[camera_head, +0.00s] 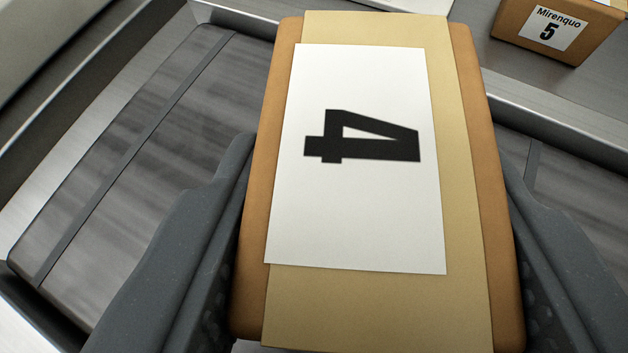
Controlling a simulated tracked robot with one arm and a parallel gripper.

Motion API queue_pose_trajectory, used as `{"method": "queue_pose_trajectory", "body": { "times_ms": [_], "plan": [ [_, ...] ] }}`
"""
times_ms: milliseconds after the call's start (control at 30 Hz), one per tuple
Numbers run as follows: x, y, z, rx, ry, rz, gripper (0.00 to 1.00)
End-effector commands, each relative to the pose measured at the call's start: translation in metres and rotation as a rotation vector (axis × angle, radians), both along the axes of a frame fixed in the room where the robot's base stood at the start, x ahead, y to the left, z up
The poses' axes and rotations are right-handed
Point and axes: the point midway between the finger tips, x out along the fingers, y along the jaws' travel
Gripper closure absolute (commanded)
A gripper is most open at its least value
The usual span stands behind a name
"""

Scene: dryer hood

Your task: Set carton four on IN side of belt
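Carton four (465,180) is a brown box with a tan band of tape and a white label bearing a black 4, which appears turned sideways. It fills the middle of the view. My gripper (375,210) has one grey finger on each side of the carton, and both fingers press against its sides. The grey belt (130,170) lies below and behind the carton, with a dark seam across its left part. The carton hides the middle of the belt and its own underside, so I cannot tell whether it touches the belt. No IN marking shows.
Metal rails (85,120) border the belt. Another brown carton (560,30), labelled Mirenquo 5, stands on the metal surface beyond the belt at the upper right. The left part of the belt is bare.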

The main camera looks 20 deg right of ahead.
Motion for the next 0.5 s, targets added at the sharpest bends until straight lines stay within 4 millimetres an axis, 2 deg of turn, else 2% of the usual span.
{"method": "queue_pose_trajectory", "body": {
  "times_ms": [100, 300, 500],
  "plan": [
    [0.005, 0.0, -0.001, -0.001, -0.001, -0.001, 0.8],
    [0.003, 0.001, -0.033, 0.0, 0.003, 0.002, 0.8],
    [0.004, 0.001, -0.036, 0.0, 0.0, 0.001, 0.8]
  ]
}}
